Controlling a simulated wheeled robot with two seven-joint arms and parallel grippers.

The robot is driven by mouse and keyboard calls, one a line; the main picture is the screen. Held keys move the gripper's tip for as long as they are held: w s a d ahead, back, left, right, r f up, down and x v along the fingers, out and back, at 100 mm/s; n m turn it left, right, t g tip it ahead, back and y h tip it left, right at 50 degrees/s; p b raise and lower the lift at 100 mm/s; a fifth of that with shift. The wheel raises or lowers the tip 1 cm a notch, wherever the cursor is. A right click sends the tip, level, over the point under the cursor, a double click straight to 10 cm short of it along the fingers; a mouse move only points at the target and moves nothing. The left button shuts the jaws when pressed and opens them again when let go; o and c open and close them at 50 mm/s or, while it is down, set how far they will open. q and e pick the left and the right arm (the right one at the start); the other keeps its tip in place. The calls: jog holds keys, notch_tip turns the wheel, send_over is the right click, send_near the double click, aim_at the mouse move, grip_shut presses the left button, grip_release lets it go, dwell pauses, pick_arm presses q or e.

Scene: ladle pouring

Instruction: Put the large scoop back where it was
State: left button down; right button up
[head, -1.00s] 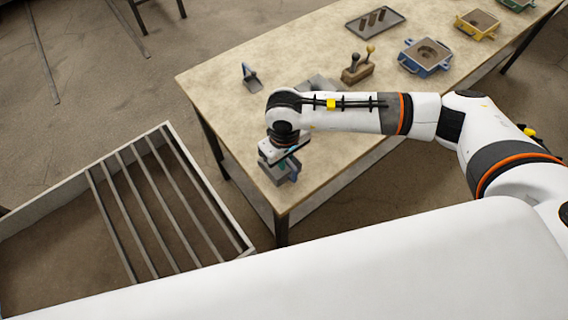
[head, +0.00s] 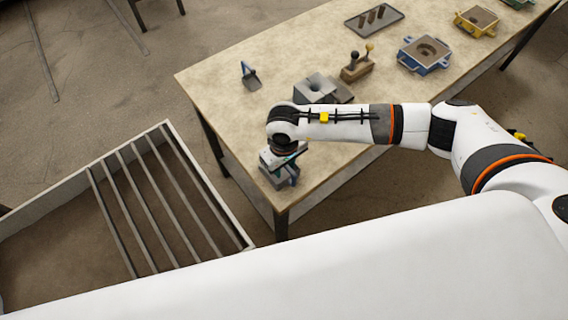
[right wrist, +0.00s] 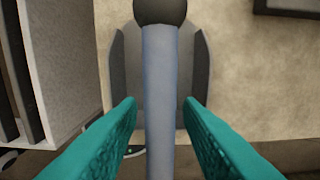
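The large scoop (head: 279,178) is at the near corner of the table, directly below my right gripper (head: 286,157), which partly covers it. In the right wrist view its blue-grey handle (right wrist: 159,100) runs up the middle to a dark ball, with the grey pan (right wrist: 125,75) behind. My teal right fingers (right wrist: 159,103) stand on both sides of the handle, with a thin gap on each side, so they look open around it. I cannot tell whether the scoop rests fully on the tabletop. My left gripper is not in view.
A smaller scoop (head: 251,78) stands on the table (head: 220,100). Beyond my arm are a grey block (head: 313,87), a wooden stand (head: 357,69), a blue mould box (head: 424,55), a yellow box (head: 476,22) and a tray (head: 374,20). A slatted crate (head: 150,205) is at left.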

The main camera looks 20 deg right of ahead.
jog(key=shift+r, duration=0.1)
notch_tip(320, 180, up, 11)
jog(key=b, duration=0.3)
jog(key=shift+s+r+b, duration=0.1)
jog(key=shift+r+b, duration=0.2)
jog(key=shift+r, duration=0.25)
